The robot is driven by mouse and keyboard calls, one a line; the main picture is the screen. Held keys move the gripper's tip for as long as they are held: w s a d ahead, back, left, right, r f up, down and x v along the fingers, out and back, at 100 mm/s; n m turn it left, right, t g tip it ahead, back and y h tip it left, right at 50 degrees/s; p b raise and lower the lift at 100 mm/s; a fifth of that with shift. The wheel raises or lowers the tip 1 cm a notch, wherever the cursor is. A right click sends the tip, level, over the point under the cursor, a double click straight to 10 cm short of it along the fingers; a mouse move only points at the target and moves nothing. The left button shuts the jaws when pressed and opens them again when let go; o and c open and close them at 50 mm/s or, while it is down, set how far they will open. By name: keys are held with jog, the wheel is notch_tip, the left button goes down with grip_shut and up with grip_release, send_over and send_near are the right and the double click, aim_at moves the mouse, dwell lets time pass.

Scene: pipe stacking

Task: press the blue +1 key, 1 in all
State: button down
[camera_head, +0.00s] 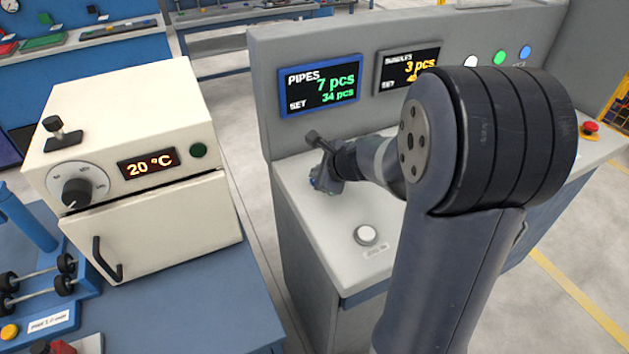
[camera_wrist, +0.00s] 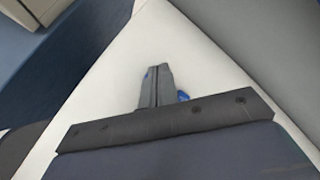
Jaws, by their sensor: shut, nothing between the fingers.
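My gripper (camera_head: 320,184) is shut and empty, pointing down at the left end of the grey console top. In the wrist view its closed fingers (camera_wrist: 157,82) stand over the pale console surface. Blue shows on both sides of them, most clearly as a small blue patch (camera_wrist: 183,96) to the right. I take this for the blue +1 key; the fingers hide most of it and its label. I cannot tell whether the fingertips touch it. The pipes display (camera_head: 320,85) reads 7 pcs, set 34 pcs.
A round white button (camera_head: 366,236) sits nearer on the console top. A second display (camera_head: 408,67) reads 3 pcs, partly hidden by my arm. A red emergency button (camera_head: 590,128) is at the right. A cream oven (camera_head: 130,160) reading 20 °C stands at the left across a gap.

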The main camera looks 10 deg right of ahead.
jog(key=shift+f+b, duration=0.4)
dwell(0.4)
dwell(0.4)
jog(key=shift+r+p, duration=0.75)
jog(key=shift+r, duration=0.1)
jog(key=shift+r, duration=0.1)
notch_tip(320, 180, up, 5)
jog(key=p, duration=0.4)
jog(key=shift+p, duration=0.35)
